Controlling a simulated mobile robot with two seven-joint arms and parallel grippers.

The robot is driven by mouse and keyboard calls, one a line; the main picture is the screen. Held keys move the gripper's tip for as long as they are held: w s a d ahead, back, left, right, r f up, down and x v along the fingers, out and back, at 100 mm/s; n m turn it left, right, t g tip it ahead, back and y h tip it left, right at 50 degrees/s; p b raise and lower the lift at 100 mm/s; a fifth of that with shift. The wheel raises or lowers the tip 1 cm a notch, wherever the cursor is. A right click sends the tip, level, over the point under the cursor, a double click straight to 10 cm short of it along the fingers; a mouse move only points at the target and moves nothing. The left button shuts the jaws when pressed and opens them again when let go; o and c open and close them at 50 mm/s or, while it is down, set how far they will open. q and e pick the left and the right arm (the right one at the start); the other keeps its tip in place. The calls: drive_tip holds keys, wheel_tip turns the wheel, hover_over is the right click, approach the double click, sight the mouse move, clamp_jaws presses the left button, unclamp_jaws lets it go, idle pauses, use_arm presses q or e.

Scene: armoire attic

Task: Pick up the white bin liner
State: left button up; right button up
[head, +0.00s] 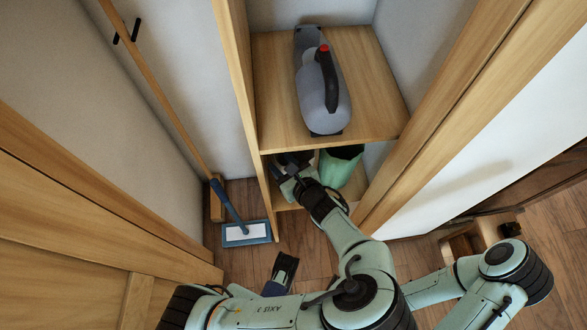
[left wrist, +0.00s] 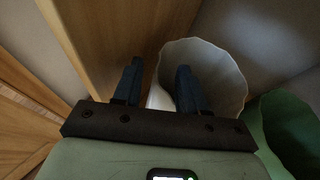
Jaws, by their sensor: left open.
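The white bin liner (left wrist: 222,62) shows in the left wrist view as a pale, open-mouthed bag with a wavy rim, in the lower compartment of the armoire. My left gripper (left wrist: 158,80) is open at its near left edge. One finger is left of the liner's wall and the other overlaps its mouth. Whether the fingers touch the liner cannot be told. In the head view my left gripper (head: 287,163) reaches under the shelf, and I cannot make out the liner there. A dark fingertip, apparently of my right gripper (head: 284,268), shows low in the head view; its opening is unclear.
A green bag-like container (head: 340,167) stands right of the liner. A mop (head: 246,233) leans at the left. Wooden armoire posts stand close on both sides of the arm.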

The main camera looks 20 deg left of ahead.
use_arm(q)
drive_tip(key=shift+w+a+f, duration=0.15)
drive_tip(key=shift+w+a, duration=0.1)
drive_tip(key=shift+a, duration=0.15)
drive_tip(key=shift+c, duration=0.3)
clamp_jaws()
drive_tip(key=shift+d, duration=0.1)
